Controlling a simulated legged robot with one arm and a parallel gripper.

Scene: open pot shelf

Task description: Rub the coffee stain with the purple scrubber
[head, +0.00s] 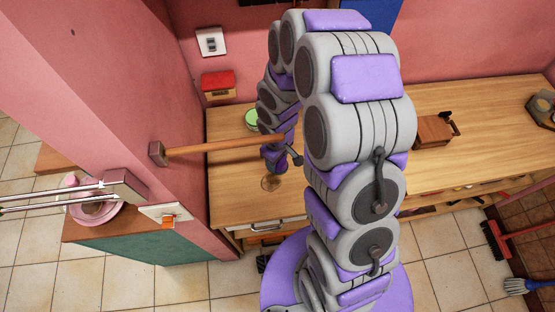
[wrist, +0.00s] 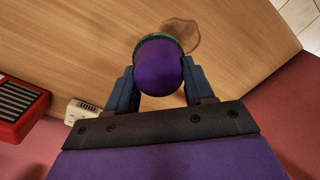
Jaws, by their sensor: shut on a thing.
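The purple scrubber (wrist: 158,70) is a round purple piece with a dark green rim at its far end. My gripper (wrist: 160,88) is shut on it, with one dark finger on each side, in the wrist view. The coffee stain (wrist: 182,35) is a brown ring-shaped blotch on the wooden counter, just beyond the scrubber, which overlaps its near edge in the picture. I cannot tell whether the scrubber touches the counter. In the head view the stain (head: 271,183) lies near the counter's left front, below my gripper. The scrubber is not clear there.
The wooden counter (head: 235,205) is mostly bare around the stain. A wooden bar (head: 225,145) juts from the pink wall across the view. A green-topped round item (head: 252,120) stands behind the gripper. A brown wooden object (head: 434,131) stands to the right. A red box (head: 219,84) is at the wall.

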